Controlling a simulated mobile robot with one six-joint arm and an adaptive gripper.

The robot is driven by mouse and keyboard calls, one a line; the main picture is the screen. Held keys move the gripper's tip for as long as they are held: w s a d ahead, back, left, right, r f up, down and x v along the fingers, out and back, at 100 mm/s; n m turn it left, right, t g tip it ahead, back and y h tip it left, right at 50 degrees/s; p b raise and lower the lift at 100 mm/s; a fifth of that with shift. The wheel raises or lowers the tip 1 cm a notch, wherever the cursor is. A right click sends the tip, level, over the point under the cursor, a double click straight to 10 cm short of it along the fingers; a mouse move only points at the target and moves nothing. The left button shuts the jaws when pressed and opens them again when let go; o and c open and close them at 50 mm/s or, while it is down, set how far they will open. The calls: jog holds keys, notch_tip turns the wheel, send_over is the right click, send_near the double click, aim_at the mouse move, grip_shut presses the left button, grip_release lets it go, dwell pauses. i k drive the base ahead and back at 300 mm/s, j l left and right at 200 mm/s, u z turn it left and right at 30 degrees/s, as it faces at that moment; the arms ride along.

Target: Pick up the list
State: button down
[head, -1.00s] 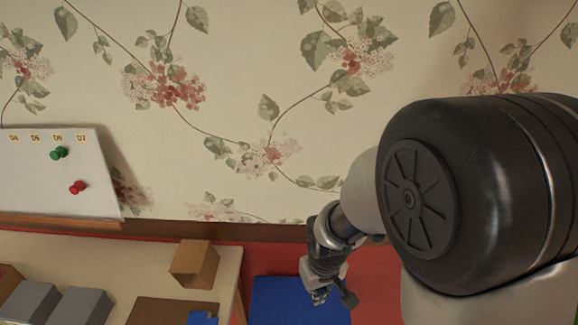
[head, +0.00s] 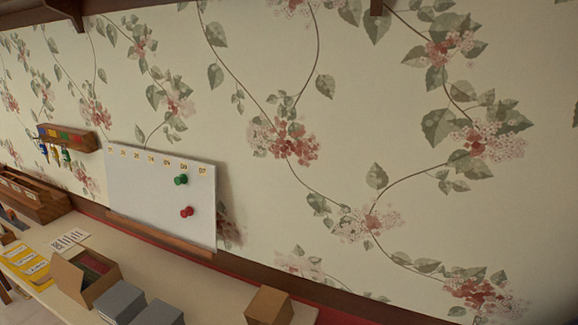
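My gripper is out of view. Nothing in view is clearly marked as the list. A small white sheet with dark printed marks (head: 70,239) lies flat on the pale table (head: 185,272) at the left, near the wall. A yellow tray or sheet with white labels (head: 27,262) lies to its left and nearer to me. The writing on both is too small to read.
A white board (head: 150,195) with green and red pins stands against the wall. An open brown box (head: 75,280), grey boxes (head: 122,300) and a small brown block (head: 269,306) stand on the table. A wooden rack (head: 70,139) hangs on the wall.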

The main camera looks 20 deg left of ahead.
aim_at(60, 244)
jog(key=u, duration=2.35)
